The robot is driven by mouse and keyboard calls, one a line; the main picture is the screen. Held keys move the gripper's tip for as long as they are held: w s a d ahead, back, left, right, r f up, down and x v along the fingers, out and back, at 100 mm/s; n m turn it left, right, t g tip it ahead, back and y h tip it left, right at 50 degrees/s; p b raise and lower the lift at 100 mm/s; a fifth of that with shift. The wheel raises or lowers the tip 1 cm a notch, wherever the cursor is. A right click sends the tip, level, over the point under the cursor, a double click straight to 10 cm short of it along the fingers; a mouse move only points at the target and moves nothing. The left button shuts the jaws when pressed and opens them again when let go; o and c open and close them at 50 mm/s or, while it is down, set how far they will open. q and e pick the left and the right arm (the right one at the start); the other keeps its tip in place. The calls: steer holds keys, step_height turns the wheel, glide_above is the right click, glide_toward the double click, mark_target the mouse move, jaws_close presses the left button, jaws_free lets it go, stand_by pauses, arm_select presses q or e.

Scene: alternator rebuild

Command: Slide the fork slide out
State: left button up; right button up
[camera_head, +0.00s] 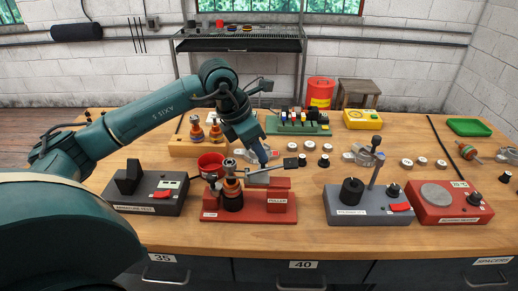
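The red puller station (248,209) stands at the front middle of the bench, with a "PULLER" label on its right block. A stacked rotor-like part (232,190) stands upright at its left. A grey flat piece (262,179), probably the fork slide, lies on top of the station toward the right block. A thin bar with a dark end (290,163) shows just above it. My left gripper (264,160) points down directly over the grey piece, very close to it; contact and the finger gap are too small to tell. My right gripper is not in view.
A grey station with a black post (110,190) stands at the left. A grey station with an upright rod (362,208) and a red station with a round grey plate (440,200) stand at the right. A red cup (211,163) is close behind the puller. Several small parts lie behind.

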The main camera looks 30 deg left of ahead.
arm_select(q)
steer(key=shift+x, duration=0.9)
jaws_close()
